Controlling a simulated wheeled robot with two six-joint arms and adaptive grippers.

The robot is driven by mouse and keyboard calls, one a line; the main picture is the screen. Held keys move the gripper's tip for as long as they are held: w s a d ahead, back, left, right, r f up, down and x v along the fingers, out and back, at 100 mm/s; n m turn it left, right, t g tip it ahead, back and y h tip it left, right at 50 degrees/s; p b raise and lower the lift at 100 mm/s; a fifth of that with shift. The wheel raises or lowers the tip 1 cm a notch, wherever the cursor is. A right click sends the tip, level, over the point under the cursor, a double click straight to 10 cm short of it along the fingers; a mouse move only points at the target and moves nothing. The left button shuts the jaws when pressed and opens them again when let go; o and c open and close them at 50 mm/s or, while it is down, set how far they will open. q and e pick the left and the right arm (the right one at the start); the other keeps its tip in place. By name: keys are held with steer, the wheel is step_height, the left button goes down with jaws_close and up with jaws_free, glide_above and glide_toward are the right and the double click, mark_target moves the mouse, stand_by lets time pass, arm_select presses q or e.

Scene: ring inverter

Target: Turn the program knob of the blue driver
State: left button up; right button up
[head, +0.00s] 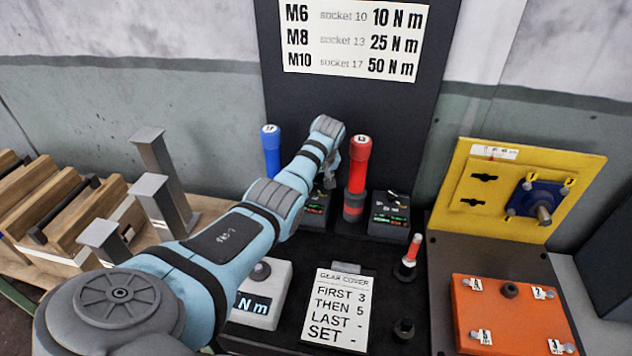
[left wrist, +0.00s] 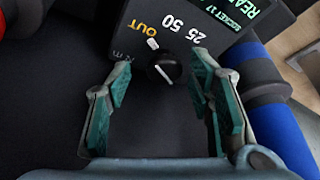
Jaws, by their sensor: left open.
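The blue driver (head: 271,152) stands upright at the back, left of the red-handled driver; its blue handle also shows at the right edge of the left wrist view (left wrist: 287,130). In that view its program knob (left wrist: 163,68), small, round and black with a white pointer mark, sits on a dark control box (left wrist: 185,35) marked 25, 50 and OUT, with a green display. My left gripper (left wrist: 158,86) is open, its fingers either side of the knob in the picture. Whether they touch it I cannot tell. In the head view my arm hides part of the box (head: 316,214).
The red-handled driver (head: 357,168) and its control box (head: 390,216) stand just right of my left gripper. A torque chart (head: 352,40) is on the panel behind.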

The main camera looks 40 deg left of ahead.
arm_select(q)
steer(key=shift+s+r, duration=0.25)
steer(key=shift+s, duration=0.15)
steer(key=c, duration=1.1)
steer(key=shift+w+d, duration=0.1)
jaws_close()
arm_select(e)
steer(key=shift+s, duration=0.7)
steer(key=shift+r, duration=0.15)
